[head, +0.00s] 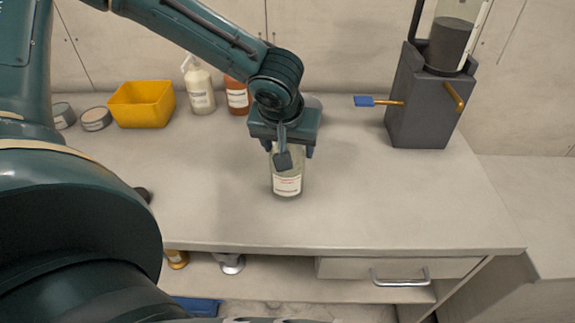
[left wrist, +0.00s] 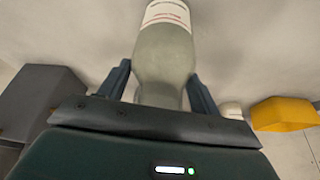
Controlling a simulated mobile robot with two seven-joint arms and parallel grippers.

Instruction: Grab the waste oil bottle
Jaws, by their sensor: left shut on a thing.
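A pale grey-green bottle (head: 287,183) with a white label and red print stands upright on the worktop; its label is too small to read, but it appears to be the waste oil bottle. My left gripper (head: 284,150) reaches down from above and is shut on its upper part, hiding its top. In the left wrist view the bottle (left wrist: 165,55) sits between the two fingers of the left gripper (left wrist: 160,88), one on each side. I cannot tell whether its base touches the worktop. My right gripper is not in view.
Behind stand a yellow bin (head: 142,104), a white bottle (head: 200,90), an orange-brown bottle (head: 238,97) and round tins (head: 95,119). A dark grey dispenser (head: 420,110) with a blue-ended lever (head: 364,101) stands at right. The worktop's front right (head: 400,200) is clear.

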